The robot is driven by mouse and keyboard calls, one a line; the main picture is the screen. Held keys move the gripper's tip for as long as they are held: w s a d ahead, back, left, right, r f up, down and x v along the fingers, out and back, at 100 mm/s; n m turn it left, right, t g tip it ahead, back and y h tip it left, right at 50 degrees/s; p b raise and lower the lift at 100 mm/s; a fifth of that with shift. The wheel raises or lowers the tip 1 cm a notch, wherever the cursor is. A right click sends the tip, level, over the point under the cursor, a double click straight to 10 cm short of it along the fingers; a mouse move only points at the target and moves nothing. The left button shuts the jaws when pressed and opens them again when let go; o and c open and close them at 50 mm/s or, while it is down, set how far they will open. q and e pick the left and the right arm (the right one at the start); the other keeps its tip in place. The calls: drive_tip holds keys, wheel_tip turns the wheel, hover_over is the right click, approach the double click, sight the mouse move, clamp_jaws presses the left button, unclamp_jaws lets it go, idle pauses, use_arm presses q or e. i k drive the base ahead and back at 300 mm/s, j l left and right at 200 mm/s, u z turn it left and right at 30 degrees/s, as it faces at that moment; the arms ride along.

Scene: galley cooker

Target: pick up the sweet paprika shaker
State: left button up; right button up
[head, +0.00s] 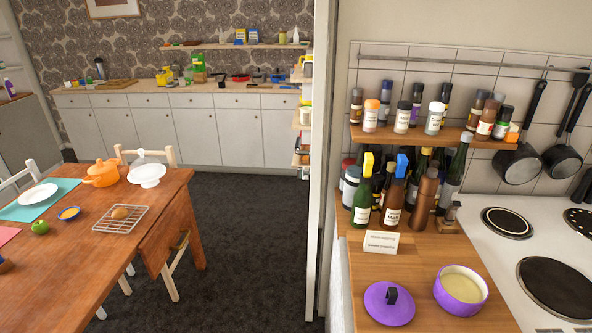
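Several small spice shakers stand on the upper wooden shelf at the right in the head view. Along its front are an orange-capped one (370,118), a black-capped one (402,120) and a pale-capped one (434,121). A brown one (486,120) stands further right, beside a green-banded one (502,124). Their labels are too small to read, so I cannot tell which is sweet paprika. More shakers behind are partly hidden. Neither of my grippers is in view.
Bottles (393,202) crowd below the shelf (440,136). A white card (381,243), purple lid (389,304) and purple pot (460,303) are on the wooden counter (425,260). Pans (521,164) hang right, above the white cooker (500,250). A dining table (90,255) stands left; the dark floor between is clear.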

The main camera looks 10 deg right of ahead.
sight(371, 105)
drive_tip(key=l+z, duration=0.1)
drive_tip(key=z, duration=1.35)
drive_tip(key=k+z, duration=0.3)
drive_tip(key=z, duration=0.15)
drive_tip(key=k+l+z, duration=0.2)
drive_tip(key=z, duration=0.2)
drive_tip(key=i+j+z, duration=0.2)
drive_tip(key=j, duration=0.7)
drive_tip(key=j+z, duration=0.2)
drive_tip(key=j, duration=0.75)
